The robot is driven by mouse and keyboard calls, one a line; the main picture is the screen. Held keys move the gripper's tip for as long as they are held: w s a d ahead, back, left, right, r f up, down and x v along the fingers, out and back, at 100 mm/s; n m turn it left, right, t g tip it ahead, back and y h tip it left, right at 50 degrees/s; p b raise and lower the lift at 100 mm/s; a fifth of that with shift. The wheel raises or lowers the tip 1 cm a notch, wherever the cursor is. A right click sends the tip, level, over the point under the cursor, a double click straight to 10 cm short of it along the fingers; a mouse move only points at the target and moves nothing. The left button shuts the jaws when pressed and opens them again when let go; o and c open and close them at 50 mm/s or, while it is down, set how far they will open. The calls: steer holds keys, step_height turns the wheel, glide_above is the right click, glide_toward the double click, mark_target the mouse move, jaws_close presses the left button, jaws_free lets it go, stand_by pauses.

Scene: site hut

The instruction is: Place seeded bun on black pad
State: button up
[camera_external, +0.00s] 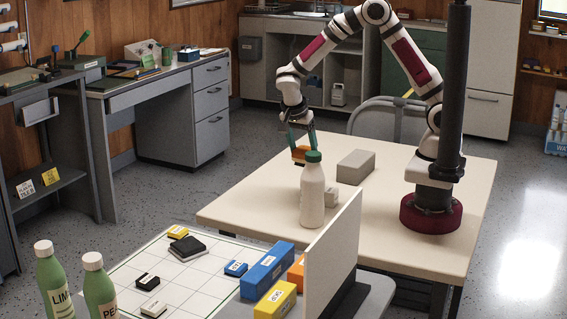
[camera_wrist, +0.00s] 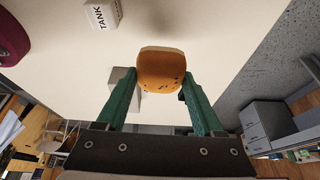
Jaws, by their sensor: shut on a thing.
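My gripper (camera_external: 302,147) has green fingers and is shut on the seeded bun (camera_external: 298,155), above the far left part of the cream table (camera_external: 245,211). In the wrist view, the orange-brown bun (camera_wrist: 162,66) with dark specks sits between the fingertips (camera_wrist: 158,88). The fingers hide parts of its sides. The black pad (camera_external: 187,249) looks like a flat dark square. It lies on the white gridded board (camera_external: 135,262) at the lower left, well away from my gripper and nearer the camera.
A white bottle with a green cap (camera_external: 313,193) stands on the table between bun and camera. A small pale box (camera_external: 331,197) and a grey block (camera_external: 356,166) are close by.

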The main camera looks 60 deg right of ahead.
steer(key=shift+d+r, duration=0.2)
steer(key=shift+d, duration=0.1)
steer(key=w+a+n+t+y, duration=0.1)
steer(key=w+a+n+t, duration=0.15)
steer(key=a+n, duration=0.45)
steer(key=w+a+n+t+y, duration=0.2)
steer(key=w+a+n, duration=0.2)
steer(key=a+n, duration=0.3)
steer(key=n+g+y, duration=0.1)
steer(key=n+y, duration=0.4)
steer(key=n, duration=0.9)
glide_above(192, 248)
steer(key=s+d, duration=0.1)
steer(key=f, duration=0.4)
steer(key=shift+d+f, duration=0.2)
steer(key=shift+f, duration=0.05)
steer(key=shift+s+a+f, duration=0.1)
steer(key=shift+a+f, duration=0.05)
steer(key=shift+f, duration=0.2)
step_height(192, 248, down, 4)
steer(key=shift+r, duration=0.25)
steer(key=o, duration=1.4)
steer(key=shift+c, duration=0.2)
